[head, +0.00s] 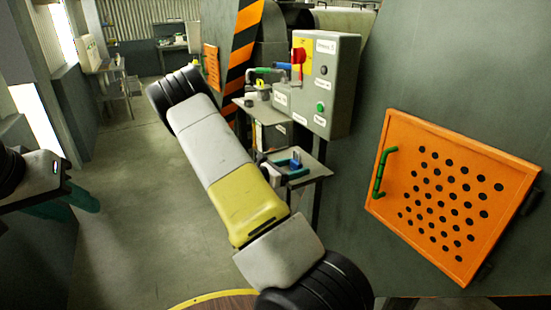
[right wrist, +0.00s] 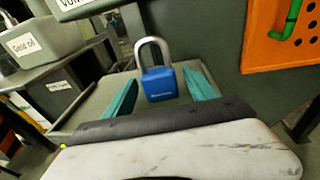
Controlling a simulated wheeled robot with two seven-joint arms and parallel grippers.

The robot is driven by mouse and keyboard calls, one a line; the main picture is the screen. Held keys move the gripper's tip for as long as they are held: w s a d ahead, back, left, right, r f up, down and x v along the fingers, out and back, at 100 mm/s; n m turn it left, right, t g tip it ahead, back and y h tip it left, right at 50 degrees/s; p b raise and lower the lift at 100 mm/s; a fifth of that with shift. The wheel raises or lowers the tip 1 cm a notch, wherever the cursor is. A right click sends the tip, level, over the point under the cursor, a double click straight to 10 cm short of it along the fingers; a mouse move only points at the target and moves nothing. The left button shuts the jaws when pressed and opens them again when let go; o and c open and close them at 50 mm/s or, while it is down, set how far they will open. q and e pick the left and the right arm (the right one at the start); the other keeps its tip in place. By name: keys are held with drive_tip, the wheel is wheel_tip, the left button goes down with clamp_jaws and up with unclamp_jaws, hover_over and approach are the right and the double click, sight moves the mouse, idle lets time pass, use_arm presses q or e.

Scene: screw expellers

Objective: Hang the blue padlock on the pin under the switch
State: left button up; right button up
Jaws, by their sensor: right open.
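The blue padlock (right wrist: 159,82) has its silver shackle towards the top of the right wrist view and is on a grey tray (right wrist: 84,112). My right gripper (right wrist: 162,92) is open, with one teal finger on each side of the padlock and visible gaps between. In the head view the right gripper (head: 287,170) is partly hidden behind my own arm, at the small tray below the control box. The red switch (head: 299,56) is on a yellow plate on the grey control box (head: 334,85). The pin is too small to make out. My left gripper (head: 72,202) is at the left edge, its opening unclear.
An orange perforated panel (head: 451,190) with a green handle (head: 384,172) is on the wall at right. A striped post (head: 243,60) stands behind. Open floor (head: 135,220) lies to the left.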

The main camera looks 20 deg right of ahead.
drive_tip(key=c, duration=1.3)
drive_tip(key=shift+s+a+r, duration=0.1)
drive_tip(key=shift+a+r, duration=0.4)
drive_tip(key=shift+r, duration=0.35)
drive_tip(key=shift+w+a+r, duration=0.1)
drive_tip(key=shift+a+r, duration=0.4)
drive_tip(key=shift+r, duration=0.3)
drive_tip(key=shift+s+a+r, duration=0.1)
drive_tip(key=shift+a+r, duration=0.4)
drive_tip(key=shift+r, duration=0.35)
